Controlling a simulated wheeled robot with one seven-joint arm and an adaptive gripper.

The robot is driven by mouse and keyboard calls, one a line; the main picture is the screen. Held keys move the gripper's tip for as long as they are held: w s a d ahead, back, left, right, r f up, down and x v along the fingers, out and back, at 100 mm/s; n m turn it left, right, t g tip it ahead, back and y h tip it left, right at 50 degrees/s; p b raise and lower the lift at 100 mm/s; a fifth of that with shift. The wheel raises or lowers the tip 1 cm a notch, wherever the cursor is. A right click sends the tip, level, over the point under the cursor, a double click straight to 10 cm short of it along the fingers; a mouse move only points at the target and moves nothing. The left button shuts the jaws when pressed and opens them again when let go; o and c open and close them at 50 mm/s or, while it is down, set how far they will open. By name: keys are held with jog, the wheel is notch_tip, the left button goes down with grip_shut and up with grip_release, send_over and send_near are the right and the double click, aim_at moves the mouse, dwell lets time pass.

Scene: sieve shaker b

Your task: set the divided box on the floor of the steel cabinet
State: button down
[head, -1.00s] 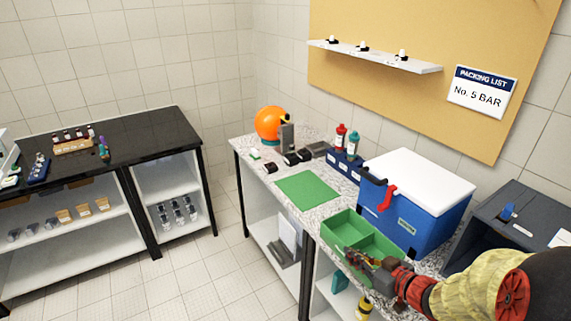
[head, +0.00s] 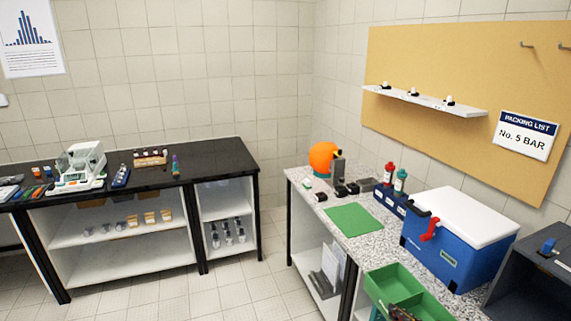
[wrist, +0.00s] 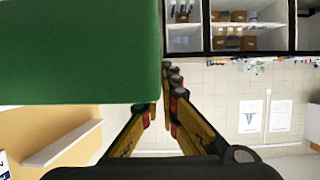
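The divided box (head: 410,287) is a green open box with a dividing wall, at the bottom right of the head view by the counter's front edge. Its lower part is cut off there, and I cannot tell whether it touches the counter. In the wrist view its green side (wrist: 80,50) fills the upper left. My gripper (wrist: 166,95) has its fingers close together at the box's edge, one partly hidden behind the green, so it appears shut on the box wall. In the head view only a bit of my gripper (head: 402,313) shows. I cannot make out a steel cabinet.
A blue cooler with a white lid (head: 455,240) stands right behind the box. A dark grey case (head: 535,275) is at the right edge. A flat green mat (head: 353,220) lies on the speckled counter. Tiled floor (head: 235,295) is clear between the counter and the black bench (head: 215,160).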

jog(key=shift+x, duration=0.9)
jog(key=w+a+f+m+h, duration=0.3)
jog(key=w+a+f, duration=0.5)
jog(key=a+f, duration=0.1)
jog(key=s+a+f+m+h+b, duration=0.1)
jog(key=s+f, duration=0.5)
jog(key=f, duration=0.4)
jog(key=shift+t, duration=0.4)
jog(key=shift+f, duration=0.1)
